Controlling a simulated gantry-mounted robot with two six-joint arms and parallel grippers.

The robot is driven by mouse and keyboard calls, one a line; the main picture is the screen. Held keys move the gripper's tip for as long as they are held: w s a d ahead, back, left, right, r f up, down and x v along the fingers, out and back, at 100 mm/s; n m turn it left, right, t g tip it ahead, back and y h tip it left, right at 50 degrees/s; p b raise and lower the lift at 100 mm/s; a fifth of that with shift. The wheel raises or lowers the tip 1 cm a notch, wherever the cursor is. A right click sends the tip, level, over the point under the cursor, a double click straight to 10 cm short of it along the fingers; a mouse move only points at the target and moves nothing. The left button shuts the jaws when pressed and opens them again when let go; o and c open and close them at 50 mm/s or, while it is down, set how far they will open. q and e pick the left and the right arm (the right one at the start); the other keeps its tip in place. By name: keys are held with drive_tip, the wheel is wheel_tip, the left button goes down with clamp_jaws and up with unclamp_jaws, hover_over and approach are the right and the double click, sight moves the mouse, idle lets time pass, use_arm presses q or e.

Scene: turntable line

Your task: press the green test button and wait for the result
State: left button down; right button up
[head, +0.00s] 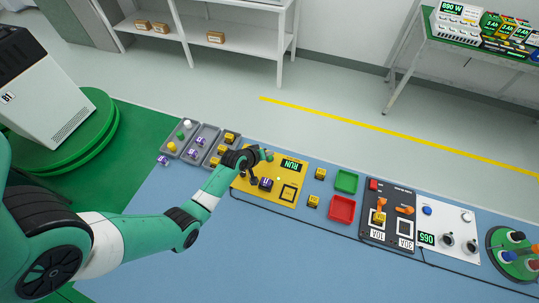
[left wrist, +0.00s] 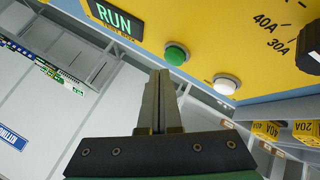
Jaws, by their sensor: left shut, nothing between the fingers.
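The yellow test panel (head: 285,193) lies on the blue table, with a lit display reading RUN (head: 291,164); the display also shows in the left wrist view (left wrist: 115,18). The green test button (left wrist: 176,54) is a round domed button beside a white round button or lamp (left wrist: 225,84) and a black dial (left wrist: 308,45). My left gripper (head: 264,154) is over the panel's far edge and hides part of it. In the left wrist view its fingers (left wrist: 160,76) are shut and empty, their tips just short of the green button in the picture; contact cannot be told. My right gripper is out of view.
A dark-labelled breaker (head: 266,184) sits on the panel. Grey trays (head: 205,139) with small breakers stand left. Green (head: 346,181) and red (head: 341,208) bins, a dark breaker board (head: 373,231) and a white panel (head: 460,216) lie right. The table's near part is clear.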

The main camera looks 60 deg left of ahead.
use_arm(q)
drive_tip(key=shift+r, duration=0.1)
wheel_tip(320, 180, up, 5)
drive_tip(key=p, duration=0.5)
idle(0.3)
idle(0.6)
